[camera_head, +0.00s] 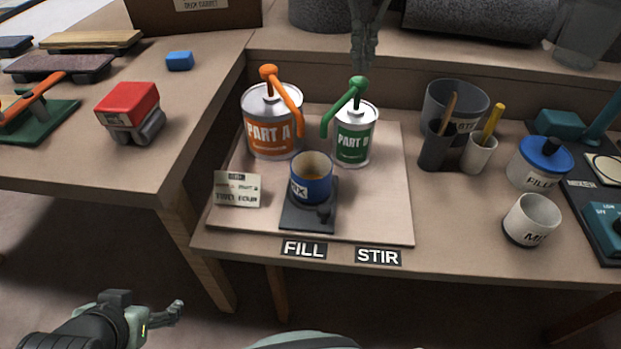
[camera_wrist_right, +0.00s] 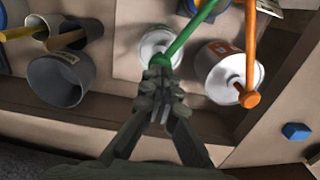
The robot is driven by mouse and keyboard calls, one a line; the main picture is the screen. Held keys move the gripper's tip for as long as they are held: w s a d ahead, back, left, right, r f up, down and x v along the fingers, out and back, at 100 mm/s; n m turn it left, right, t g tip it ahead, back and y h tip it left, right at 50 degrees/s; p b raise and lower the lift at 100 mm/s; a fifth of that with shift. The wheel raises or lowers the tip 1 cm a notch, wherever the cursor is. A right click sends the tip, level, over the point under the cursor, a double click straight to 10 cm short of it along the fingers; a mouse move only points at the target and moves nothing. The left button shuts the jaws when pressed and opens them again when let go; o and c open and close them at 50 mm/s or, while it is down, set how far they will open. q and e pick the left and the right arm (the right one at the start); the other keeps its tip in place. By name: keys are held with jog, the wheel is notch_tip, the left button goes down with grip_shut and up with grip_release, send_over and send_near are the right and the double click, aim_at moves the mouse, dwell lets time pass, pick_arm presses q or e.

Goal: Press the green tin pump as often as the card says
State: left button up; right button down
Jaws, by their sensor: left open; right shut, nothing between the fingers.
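The green tin (camera_head: 353,148), labelled PART B, stands on the board with its green pump (camera_head: 350,95) on top. The pump spout points left toward the blue cup (camera_head: 311,183), which stands on a dark scale (camera_head: 305,218). The card (camera_head: 237,189) stands left of the scale; its small print is too blurred to read surely. My right gripper (camera_head: 364,62) is shut and empty, fingers down, just above the pump head; contact cannot be told. The right wrist view shows its fingertips (camera_wrist_right: 160,76) by the green pump (camera_wrist_right: 190,32). My left gripper (camera_head: 175,312) is open, low at the left.
The orange-pump PART A tin (camera_head: 271,122) stands close left of the green tin. A grey bin (camera_head: 455,103), small cups and a blue-lidded pot (camera_head: 540,162) are to the right. FILL and STIR labels (camera_head: 304,249) lie along the front edge. A red-topped block (camera_head: 127,107) sits on the left bench.

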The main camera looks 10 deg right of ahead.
aim_at(360, 80)
jog(key=shift+f, duration=0.15)
jog(key=shift+f+b, duration=0.85)
jog(key=shift+f, duration=0.7)
jog(key=shift+r+p, duration=1.3)
jog(key=shift+r, duration=0.35)
jog(key=shift+f, duration=0.1)
